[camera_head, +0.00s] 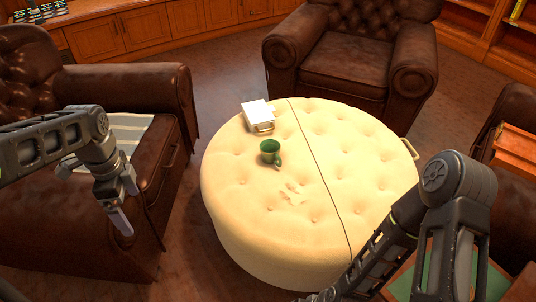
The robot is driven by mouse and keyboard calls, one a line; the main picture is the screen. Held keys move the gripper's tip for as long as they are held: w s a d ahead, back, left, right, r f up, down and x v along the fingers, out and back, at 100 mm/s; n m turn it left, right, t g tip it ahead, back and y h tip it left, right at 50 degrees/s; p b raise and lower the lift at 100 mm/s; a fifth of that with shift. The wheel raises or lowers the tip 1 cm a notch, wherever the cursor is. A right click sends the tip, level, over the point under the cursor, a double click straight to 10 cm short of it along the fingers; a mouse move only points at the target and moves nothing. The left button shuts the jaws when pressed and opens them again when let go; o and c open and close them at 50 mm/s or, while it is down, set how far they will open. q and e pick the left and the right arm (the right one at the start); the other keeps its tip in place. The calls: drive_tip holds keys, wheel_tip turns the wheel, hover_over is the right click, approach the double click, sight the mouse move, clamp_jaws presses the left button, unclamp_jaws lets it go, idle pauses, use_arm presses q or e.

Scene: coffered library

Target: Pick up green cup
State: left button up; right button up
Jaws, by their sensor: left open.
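A green cup (269,151) stands upright on a round cream tufted ottoman (240,202), left of the ottoman's seam. Its handle points to the lower right. My left gripper (124,221) is open and empty, pointing down, well to the left of the cup and beyond the ottoman's edge. My right arm comes in at the lower right, and its gripper is out of view below the frame.
A white box-like object (258,112) lies behind the cup. Brown leather armchairs stand at the left (125,80) and back (345,68), with another at the right edge. Wooden cabinets (130,32) line the back. The ottoman top in front of the cup is mostly clear.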

idle(0.3)
use_arm(q)
drive_tip(key=shift+c, duration=0.4)
drive_tip(key=shift+n+h, duration=0.5)
drive_tip(key=shift+n, duration=0.4)
drive_tip(key=d+f, duration=0.1)
drive_tip(key=f, duration=0.1)
drive_tip(key=d+f, duration=0.3)
drive_tip(key=f, duration=0.1)
drive_tip(key=shift+w+d+f, duration=0.4)
drive_tip(key=shift+c, duration=0.3)
drive_tip(key=s+d+f+n+h, duration=0.2)
drive_tip(key=d+f+n, duration=0.2)
drive_tip(key=d+f, duration=0.6)
drive_tip(key=s+d+f+n+h, duration=0.1)
drive_tip(key=s+d+f+n, duration=0.9)
drive_tip(key=s+f, duration=0.4)
drive_tip(key=shift+s+d+f+n+t, duration=0.3)
drive_tip(key=shift+d+f+n+t, duration=0.15)
drive_tip(key=shift+n, duration=0.45)
drive_tip(key=shift+a, duration=0.1)
